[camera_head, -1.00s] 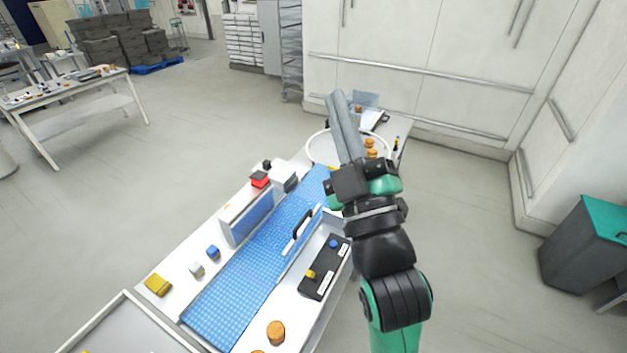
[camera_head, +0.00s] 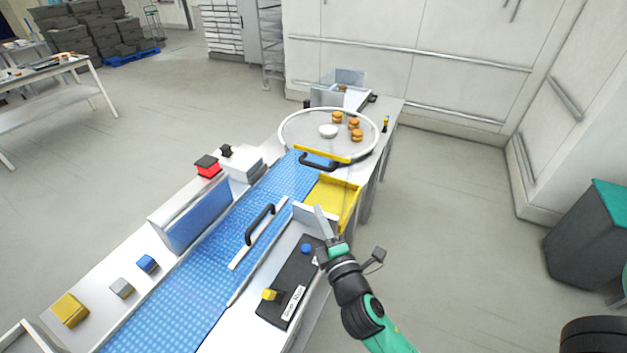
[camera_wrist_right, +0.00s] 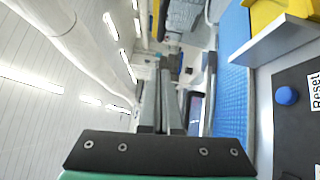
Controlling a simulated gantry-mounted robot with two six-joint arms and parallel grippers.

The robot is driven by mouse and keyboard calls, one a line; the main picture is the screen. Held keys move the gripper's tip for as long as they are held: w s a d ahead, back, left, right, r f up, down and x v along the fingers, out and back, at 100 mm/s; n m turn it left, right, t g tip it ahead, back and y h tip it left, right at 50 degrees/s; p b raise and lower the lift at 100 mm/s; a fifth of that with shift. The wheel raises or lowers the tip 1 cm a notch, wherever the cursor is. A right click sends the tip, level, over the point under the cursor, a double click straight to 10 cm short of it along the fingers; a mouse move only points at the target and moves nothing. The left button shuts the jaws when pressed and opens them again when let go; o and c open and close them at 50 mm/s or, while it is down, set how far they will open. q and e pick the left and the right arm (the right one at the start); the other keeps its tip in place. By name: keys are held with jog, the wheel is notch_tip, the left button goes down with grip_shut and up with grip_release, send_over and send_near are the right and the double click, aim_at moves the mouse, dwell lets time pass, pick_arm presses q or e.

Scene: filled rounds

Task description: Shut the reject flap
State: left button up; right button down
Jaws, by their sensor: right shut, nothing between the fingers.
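A yellow flap (camera_head: 322,154) with a black handle (camera_head: 318,163) stands across the far end of the blue belt, beside the round table; I take it for the reject flap. It stands at an angle to the belt's side. A yellow tray (camera_head: 347,217) lies just in front of it on the belt's right. My right gripper (camera_head: 320,210) is shut and empty, its fingers pointing up near the tray's near end, apart from the flap. The shut fingers also show in the right wrist view (camera_wrist_right: 165,95). My left gripper is not in view.
A white guide with a black handle (camera_head: 259,224) runs along the belt (camera_head: 180,285). A black control panel (camera_head: 290,282) with a blue button (camera_head: 306,249) and yellow knob (camera_head: 269,295) lies near my right wrist.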

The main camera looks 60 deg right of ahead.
jog(key=s+d+p+x, duration=0.1)
jog(key=s+d+x, duration=0.1)
jog(key=x, duration=1)
jog(key=shift+w+d, duration=0.15)
jog(key=shift+w, duration=0.05)
jog(key=shift+r, duration=0.1)
